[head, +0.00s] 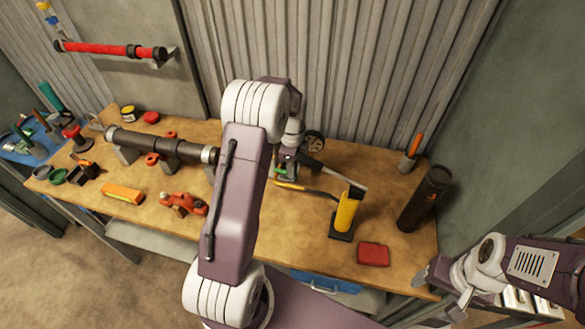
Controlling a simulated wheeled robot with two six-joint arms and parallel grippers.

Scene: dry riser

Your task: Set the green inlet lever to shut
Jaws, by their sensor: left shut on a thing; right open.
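A small green part, which looks like the green inlet lever (279,170), shows beside the fingers of my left gripper (287,165) at the middle of the bench. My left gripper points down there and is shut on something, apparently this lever. The fingers and wrist hide most of the lever and the fitting under it, so its exact angle cannot be told. My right gripper (440,289) is open and empty, off the bench's right front corner.
A yellow pump-like tool (346,210) with a black base stands right of my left gripper, near a red block (373,254). A dark cylinder (424,199) stands at the right edge. A dark pipe (160,145) lies on supports at left.

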